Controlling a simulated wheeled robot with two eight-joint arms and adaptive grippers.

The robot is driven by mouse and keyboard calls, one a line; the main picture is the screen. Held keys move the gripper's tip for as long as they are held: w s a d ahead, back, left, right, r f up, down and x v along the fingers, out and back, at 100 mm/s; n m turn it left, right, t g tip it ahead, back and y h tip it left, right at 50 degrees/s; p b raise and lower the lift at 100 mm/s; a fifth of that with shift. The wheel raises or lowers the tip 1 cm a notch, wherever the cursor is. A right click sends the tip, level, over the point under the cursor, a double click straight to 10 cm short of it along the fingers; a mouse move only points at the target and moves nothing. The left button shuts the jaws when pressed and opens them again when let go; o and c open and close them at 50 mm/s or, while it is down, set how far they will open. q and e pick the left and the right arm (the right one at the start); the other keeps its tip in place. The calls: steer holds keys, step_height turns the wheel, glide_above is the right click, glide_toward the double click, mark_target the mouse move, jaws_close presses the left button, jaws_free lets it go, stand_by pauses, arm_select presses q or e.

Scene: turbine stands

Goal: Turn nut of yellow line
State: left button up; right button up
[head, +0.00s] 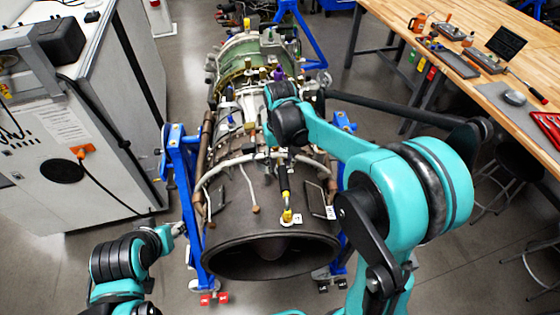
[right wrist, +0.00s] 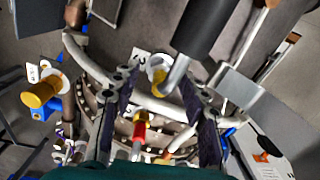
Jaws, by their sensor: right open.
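The engine (head: 240,222) lies in the middle of the head view. A yellow fitting (head: 287,216) sits on its near casing beside a white tag, below a dark rod-like part. In the right wrist view, my right gripper (right wrist: 157,80) is open, its two dark fingers apart. A small yellow piece (right wrist: 160,80) shows between the fingertips, next to a dark cylinder with a silver end. I cannot tell whether the fingers touch it. A red-and-yellow fitting (right wrist: 140,126) lies further back between the fingers. My left gripper (head: 177,230) is at lower left, apart from the engine; its jaw state is unclear.
Blue stand posts (head: 183,175) flank the engine. A yellow knob (right wrist: 38,95) shows at left in the wrist view. Pipes and hoses crowd the casing. A wooden bench (head: 480,50) with tools stands at right, and a grey cabinet (head: 90,150) at left.

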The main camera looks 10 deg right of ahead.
steer(key=shift+s, duration=0.25)
steer(key=shift+c, duration=0.3)
jaws_close()
steer(key=shift+m, duration=0.3)
steer(key=m+b, duration=0.1)
steer(key=m, duration=0.1)
steer(key=shift+m, duration=0.3)
steer(key=shift+m+b, duration=0.9)
steer(key=shift+m, duration=1.3)
steer(key=shift+w, duration=0.1)
steer(key=shift+o, duration=0.3)
jaws_free()
